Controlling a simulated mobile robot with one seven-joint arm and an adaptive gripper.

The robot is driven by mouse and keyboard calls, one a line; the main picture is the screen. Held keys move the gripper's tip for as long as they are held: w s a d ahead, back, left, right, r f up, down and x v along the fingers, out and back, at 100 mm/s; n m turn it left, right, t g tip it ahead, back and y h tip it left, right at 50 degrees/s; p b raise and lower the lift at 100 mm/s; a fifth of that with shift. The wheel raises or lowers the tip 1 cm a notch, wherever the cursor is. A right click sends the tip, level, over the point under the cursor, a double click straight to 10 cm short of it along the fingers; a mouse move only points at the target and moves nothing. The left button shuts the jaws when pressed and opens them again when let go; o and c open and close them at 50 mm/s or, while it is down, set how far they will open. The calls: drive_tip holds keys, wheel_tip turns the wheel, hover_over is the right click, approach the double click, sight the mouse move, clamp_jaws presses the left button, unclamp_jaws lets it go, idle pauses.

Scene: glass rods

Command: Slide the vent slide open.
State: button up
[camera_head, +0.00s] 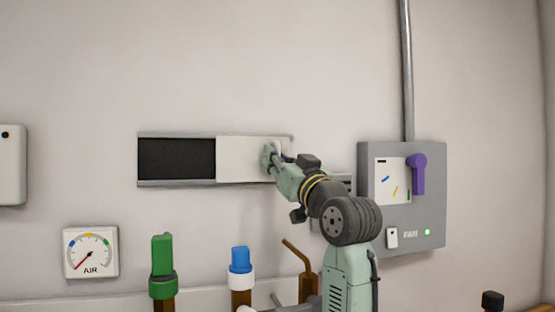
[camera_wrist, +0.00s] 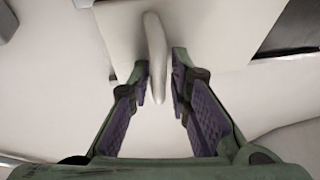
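The vent slide (camera_head: 240,158) is a pale flat panel in a grey wall frame. It covers the right part of the frame, and the dark vent opening (camera_head: 176,158) shows at left. My gripper (camera_head: 270,156) is at the right part of the slide and hides some of it. In the wrist view, the slide's pale upright handle (camera_wrist: 156,50) stands between the fingers of my gripper (camera_wrist: 163,88). The fingers are apart, one on each side of the handle, with a small gap seeming to show at the right finger. Contact at the left finger is unclear.
A grey fan box (camera_head: 432,215) with a purple lever (camera_head: 418,172) is on the wall right of my arm. Below the vent are a green-topped post (camera_head: 162,255), a blue-topped post (camera_head: 240,260) and a brown bent rod (camera_head: 297,254). An air gauge (camera_head: 91,252) hangs at lower left.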

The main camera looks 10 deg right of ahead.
drive_tip(key=v, duration=1.2)
